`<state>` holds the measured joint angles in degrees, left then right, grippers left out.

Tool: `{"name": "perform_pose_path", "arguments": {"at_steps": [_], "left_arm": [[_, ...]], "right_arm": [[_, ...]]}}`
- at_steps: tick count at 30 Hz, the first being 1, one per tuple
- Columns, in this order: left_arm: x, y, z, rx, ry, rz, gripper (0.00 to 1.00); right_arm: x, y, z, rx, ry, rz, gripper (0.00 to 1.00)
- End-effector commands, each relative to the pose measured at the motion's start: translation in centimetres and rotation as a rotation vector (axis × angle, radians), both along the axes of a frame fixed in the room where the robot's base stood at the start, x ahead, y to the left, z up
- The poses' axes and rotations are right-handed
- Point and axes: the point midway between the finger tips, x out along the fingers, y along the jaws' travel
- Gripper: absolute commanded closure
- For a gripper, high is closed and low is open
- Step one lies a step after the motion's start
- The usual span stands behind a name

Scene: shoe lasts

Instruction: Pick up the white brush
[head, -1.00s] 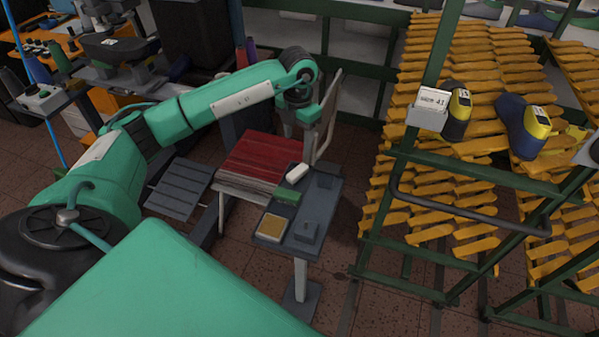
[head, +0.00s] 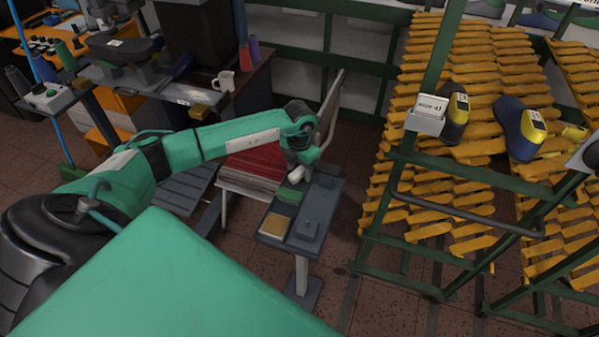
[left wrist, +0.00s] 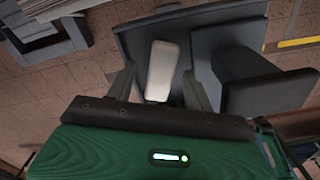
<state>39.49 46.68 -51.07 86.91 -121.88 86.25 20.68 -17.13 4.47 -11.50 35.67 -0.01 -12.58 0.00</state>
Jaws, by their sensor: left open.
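The white brush (head: 295,175) lies on the small grey stand (head: 325,200), towards its far left edge. The lower end of my left arm partly covers it in the head view. My left gripper (head: 300,168) hangs over it, pointing down. In the left wrist view the white brush (left wrist: 162,70) shows between the two dark fingers of my left gripper (left wrist: 160,85). The fingers are apart, with a gap on each side of the brush. I cannot tell how far above it they are. My right gripper is not in view.
A green rack with yellow slats (head: 440,220) stands to the right, with floor between.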

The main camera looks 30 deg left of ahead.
Motion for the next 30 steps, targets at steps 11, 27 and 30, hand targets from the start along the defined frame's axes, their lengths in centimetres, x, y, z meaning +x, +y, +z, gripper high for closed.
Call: {"name": "perform_pose_path", "arguments": {"at_steps": [11,27,30], "left_arm": [[0.0,0.0,0.0,0.000,0.000,0.000,0.87],[0.1,0.0,1.5,0.000,-0.003,-0.001,1.00],[0.1,0.0,3.0,0.000,-0.005,-0.001,1.00]], "right_arm": [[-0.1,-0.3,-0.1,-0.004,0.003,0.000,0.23],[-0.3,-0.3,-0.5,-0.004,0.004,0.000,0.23],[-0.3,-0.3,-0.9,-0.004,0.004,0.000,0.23]]}}
